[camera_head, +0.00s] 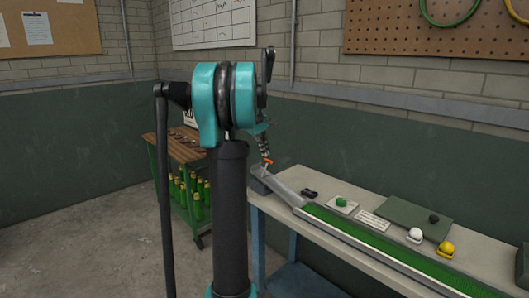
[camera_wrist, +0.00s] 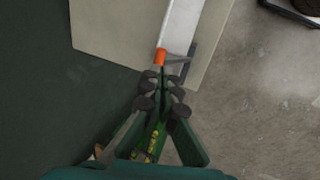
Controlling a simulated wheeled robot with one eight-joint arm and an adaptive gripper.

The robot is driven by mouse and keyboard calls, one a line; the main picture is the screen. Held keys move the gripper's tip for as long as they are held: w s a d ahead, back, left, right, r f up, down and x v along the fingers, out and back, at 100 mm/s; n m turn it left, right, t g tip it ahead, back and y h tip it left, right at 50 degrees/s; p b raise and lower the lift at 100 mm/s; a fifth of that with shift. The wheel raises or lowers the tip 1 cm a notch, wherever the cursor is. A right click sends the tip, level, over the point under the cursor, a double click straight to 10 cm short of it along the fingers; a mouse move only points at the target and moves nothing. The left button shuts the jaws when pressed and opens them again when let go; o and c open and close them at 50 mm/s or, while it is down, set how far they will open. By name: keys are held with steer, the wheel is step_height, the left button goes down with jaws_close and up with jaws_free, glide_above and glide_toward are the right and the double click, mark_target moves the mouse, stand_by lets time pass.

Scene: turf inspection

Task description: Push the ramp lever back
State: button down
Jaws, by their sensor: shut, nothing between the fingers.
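The ramp (camera_head: 280,188) slopes down to the right onto a green turf strip on the bench. It also shows as a pale sloping channel in the wrist view (camera_wrist: 183,22). The ramp lever has an orange tip (camera_head: 267,162) at the ramp's upper left end; in the wrist view the orange tip (camera_wrist: 160,57) stands just beyond my fingertips. My gripper (camera_wrist: 162,80) is shut and empty, pointing at the lever. I cannot tell whether it touches the lever. In the head view my gripper (camera_head: 265,156) is small and partly hidden behind my arm.
The bench (camera_head: 475,228) holds the green turf strip (camera_head: 370,245), a green button (camera_head: 341,202), a white ball (camera_head: 415,235), a yellow ball (camera_head: 446,248) and a dark green board (camera_head: 405,210). A wooden-topped cart (camera_head: 185,152) with green bottles stands left of the bench. The floor at left is clear.

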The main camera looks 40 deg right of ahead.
steer(key=d+v, duration=0.1)
steer(key=v, duration=1.3)
steer(key=shift+d+r, duration=0.3)
steer(key=shift+d, duration=0.15)
steer(key=shift+a+f, duration=0.1)
steer(key=s+a+f+t+y, duration=0.1)
steer(key=a+f, duration=0.8)
steer(key=a, duration=0.4)
steer(key=s+a+f+t+y, duration=0.1)
steer(key=a+f+t, duration=0.1)
steer(key=a+f, duration=0.9)
steer(key=s+a+f+t+y, duration=0.1)
steer(key=s+a+f, duration=1.6)
steer(key=s+a, duration=0.1)
steer(key=shift+a+m+y, duration=0.4)
steer(key=shift+a, duration=0.05)
steer(key=shift+d, duration=0.1)
